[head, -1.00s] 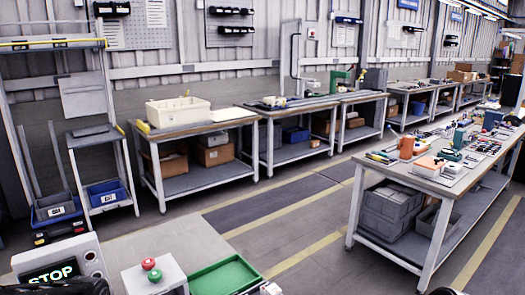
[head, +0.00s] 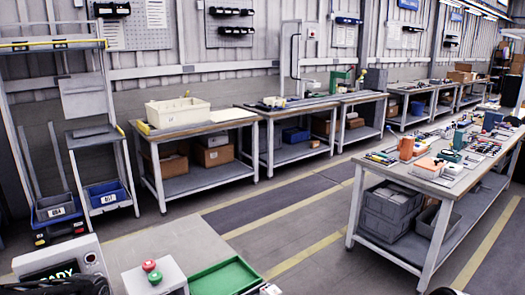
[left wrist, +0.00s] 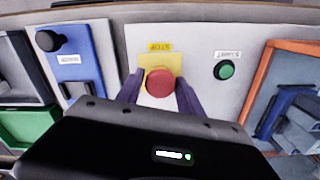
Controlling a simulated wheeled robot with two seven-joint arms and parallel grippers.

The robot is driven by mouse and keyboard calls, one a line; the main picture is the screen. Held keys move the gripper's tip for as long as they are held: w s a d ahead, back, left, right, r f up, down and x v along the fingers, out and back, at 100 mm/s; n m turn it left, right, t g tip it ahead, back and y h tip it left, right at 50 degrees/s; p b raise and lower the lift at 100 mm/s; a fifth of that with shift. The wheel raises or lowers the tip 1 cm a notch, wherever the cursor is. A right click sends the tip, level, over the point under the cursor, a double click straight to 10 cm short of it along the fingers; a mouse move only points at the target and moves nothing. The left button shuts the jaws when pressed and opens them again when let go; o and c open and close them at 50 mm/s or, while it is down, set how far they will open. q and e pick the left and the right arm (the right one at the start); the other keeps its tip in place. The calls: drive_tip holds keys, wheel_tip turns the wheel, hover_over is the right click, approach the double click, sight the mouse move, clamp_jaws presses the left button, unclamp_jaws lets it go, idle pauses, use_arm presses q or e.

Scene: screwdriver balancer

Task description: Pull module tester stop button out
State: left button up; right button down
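The red stop button (left wrist: 159,82) sits on a yellow plate with a yellow label in the left wrist view. My left gripper (left wrist: 159,86) has its two purple fingers on either side of the button, close against it, and looks shut on it. A green button (left wrist: 226,70) is on the same light panel to the right. My right gripper does not show.
In the wrist view, a blue panel with a black knob (left wrist: 48,41) is left and an orange-framed bay (left wrist: 262,75) right. In the head view, a box with red and green buttons (head: 170,280) stands beside a green tray (head: 226,277). Workbenches stand farther off.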

use_arm(q)
drive_tip(key=o, duration=0.3)
drive_tip(key=shift+r, duration=0.1)
drive_tip(key=shift+r, duration=0.15)
idle(0.6)
drive_tip(key=shift+r+p, duration=2.4)
drive_tip(key=shift+r, duration=0.6)
